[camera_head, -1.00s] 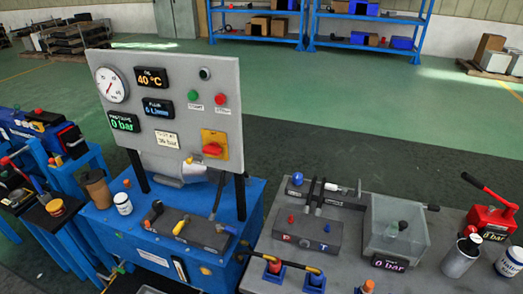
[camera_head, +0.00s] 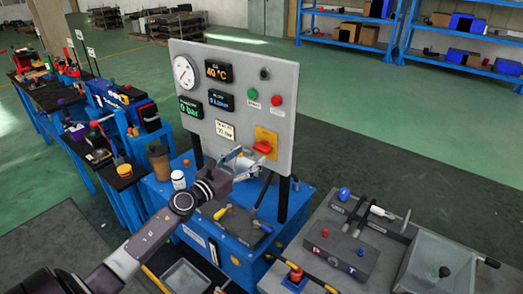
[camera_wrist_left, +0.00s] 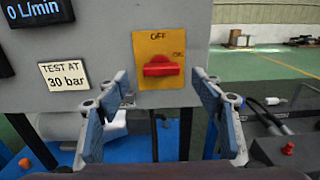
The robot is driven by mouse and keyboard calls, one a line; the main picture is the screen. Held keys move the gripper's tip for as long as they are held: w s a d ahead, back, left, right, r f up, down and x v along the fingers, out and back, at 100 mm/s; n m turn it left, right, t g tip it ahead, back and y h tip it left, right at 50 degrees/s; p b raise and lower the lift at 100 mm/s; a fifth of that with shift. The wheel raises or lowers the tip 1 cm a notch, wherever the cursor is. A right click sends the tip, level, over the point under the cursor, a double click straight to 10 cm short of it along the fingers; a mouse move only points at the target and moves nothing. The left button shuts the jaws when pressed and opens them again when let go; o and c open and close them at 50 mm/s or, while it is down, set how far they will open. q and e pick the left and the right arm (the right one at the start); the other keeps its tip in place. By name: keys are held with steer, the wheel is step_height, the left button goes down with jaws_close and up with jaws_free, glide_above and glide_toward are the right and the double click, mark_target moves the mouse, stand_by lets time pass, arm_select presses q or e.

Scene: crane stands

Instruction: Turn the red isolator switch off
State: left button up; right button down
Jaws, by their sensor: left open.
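The red isolator switch (camera_head: 263,147) sits on a yellow plate (camera_head: 267,135) at the lower right of the grey panel. In the left wrist view the red switch (camera_wrist_left: 161,67) lies horizontal, in line with the ON mark at right; OFF is printed at the top of the yellow plate (camera_wrist_left: 158,42). My left gripper (camera_head: 240,160) is in front of the panel, below and left of the switch. In the wrist view my left gripper (camera_wrist_left: 160,82) is open, one finger on each side of the switch, apart from it. My right gripper is not in view.
The grey panel (camera_head: 222,57) carries a gauge, displays and green and red buttons. Below it is a blue bench (camera_head: 218,235) with a bottle, cup and yellow-handled valves. At right stands a grey bench with a clear tank (camera_head: 437,265). Open floor lies behind.

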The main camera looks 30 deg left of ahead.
mark_target(259, 150)
arm_select(q)
steer(key=shift+w+d, duration=0.15)
steer(key=shift+w, duration=1.15)
steer(key=shift+w+d, duration=0.15)
steer(key=shift+w, duration=1.1)
steer(key=c, duration=1.2)
